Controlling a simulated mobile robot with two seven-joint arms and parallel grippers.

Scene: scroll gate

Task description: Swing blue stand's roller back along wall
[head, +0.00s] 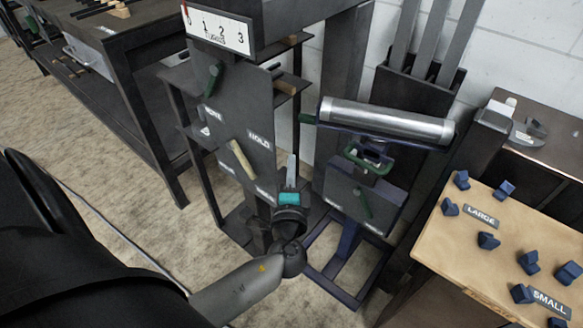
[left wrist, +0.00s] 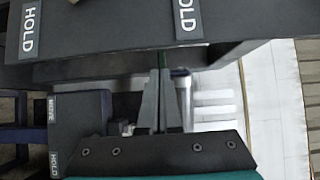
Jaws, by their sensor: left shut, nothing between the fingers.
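The blue stand (head: 348,240) is right of centre in the head view. Its silver roller (head: 385,120) lies roughly left to right across its top, near the wall, with a green grip (head: 307,118) at its left end. A green loop handle (head: 368,160) and a dark green lever (head: 364,204) sit below the roller. My left gripper (head: 292,165) is shut and empty, left of the blue stand and apart from the roller. Its closed fingers (left wrist: 157,100) also show in the left wrist view, beneath a dark panel. My right gripper is not in view.
A dark panel (head: 240,130) with a HOLD label and levers stands close on the left of my gripper. A wooden-topped table (head: 430,230) with blue pieces is at the right. Upright grey slats (head: 430,40) stand behind the roller.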

